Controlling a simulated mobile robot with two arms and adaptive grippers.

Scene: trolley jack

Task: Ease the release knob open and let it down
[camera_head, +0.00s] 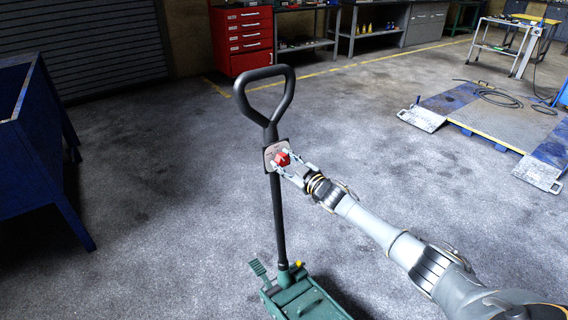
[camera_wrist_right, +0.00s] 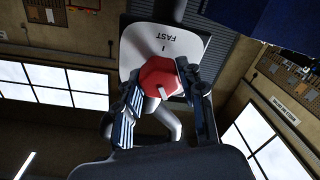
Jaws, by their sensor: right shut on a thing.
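A green trolley jack (camera_head: 300,300) stands on the floor at the bottom of the head view. Its black handle (camera_head: 278,215) rises upright to a closed loop grip. A pale plate sits on the handle below the loop, and it shows in the right wrist view (camera_wrist_right: 140,46) with the word FAST and a mark. The red release knob (camera_head: 282,159) is in front of the plate; the right wrist view shows the knob (camera_wrist_right: 160,77) with a pale line on its face. My right gripper (camera_head: 287,164) is shut on the knob, one finger on each side. My left gripper is not in view.
A blue bin or bench (camera_head: 30,140) stands at the left. A red tool cabinet (camera_head: 243,38) and grey workbenches are along the back wall. A low blue-edged platform (camera_head: 490,115) with a cable lies at the right. The floor around the jack is clear.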

